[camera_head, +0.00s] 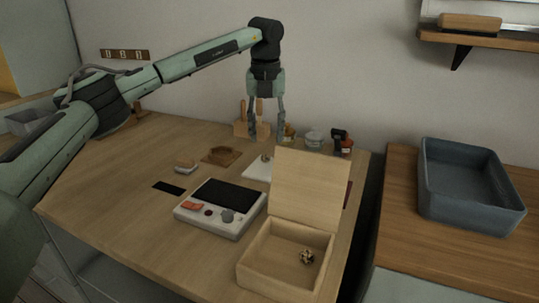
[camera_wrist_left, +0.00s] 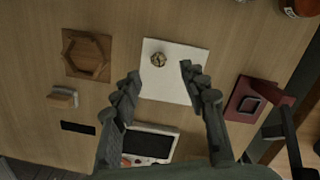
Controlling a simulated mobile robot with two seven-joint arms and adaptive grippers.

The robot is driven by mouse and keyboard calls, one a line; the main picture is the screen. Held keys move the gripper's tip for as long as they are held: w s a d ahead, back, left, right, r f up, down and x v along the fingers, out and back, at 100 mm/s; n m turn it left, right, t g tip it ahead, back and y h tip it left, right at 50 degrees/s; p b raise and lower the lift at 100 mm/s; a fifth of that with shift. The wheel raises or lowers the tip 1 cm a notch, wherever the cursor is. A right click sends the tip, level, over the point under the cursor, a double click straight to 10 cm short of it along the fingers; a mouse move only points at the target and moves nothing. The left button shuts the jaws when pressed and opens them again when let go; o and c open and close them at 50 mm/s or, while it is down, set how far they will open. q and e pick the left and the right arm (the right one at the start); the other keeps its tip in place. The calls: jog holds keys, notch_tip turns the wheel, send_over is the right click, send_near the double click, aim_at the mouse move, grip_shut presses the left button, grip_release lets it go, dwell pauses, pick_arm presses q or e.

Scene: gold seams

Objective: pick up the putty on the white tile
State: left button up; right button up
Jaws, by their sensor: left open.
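The white tile (camera_head: 254,172) lies on the wooden table behind the open box, partly hidden by the box lid. The putty (camera_head: 265,158) is a small brownish-gold lump on it. In the left wrist view the putty (camera_wrist_left: 158,60) sits on the upper left part of the tile (camera_wrist_left: 181,55). My left gripper (camera_head: 267,138) points down above the tile, open and empty. In the left wrist view the fingers of my left gripper (camera_wrist_left: 160,74) spread to both sides of the putty without touching it. My right gripper is not in view.
A wooden box (camera_head: 268,265) with a raised lid (camera_head: 309,185) holds a dark gold lump (camera_head: 306,257). A device with a dark screen (camera_head: 228,194), a hexagonal wooden tray (camera_wrist_left: 87,53) and a small block (camera_head: 185,167) lie nearby. Jars (camera_head: 314,140) stand behind. A grey bin (camera_head: 470,207) is at right.

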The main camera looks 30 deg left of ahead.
aim_at(266, 156)
pick_arm(q)
jog(key=shift+a+f, duration=0.1)
jog(key=shift+f, duration=0.45)
jog(key=f, duration=0.2)
jog(key=f+p, duration=0.1)
jog(key=f, duration=0.2)
jog(key=shift+w+a, duration=0.15)
jog(key=shift+w, duration=0.05)
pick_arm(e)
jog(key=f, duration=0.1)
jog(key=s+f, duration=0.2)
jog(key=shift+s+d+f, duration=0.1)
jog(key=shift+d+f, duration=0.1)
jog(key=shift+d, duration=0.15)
pick_arm(q)
jog(key=shift+c, duration=0.6)
jog(key=c, duration=0.7)
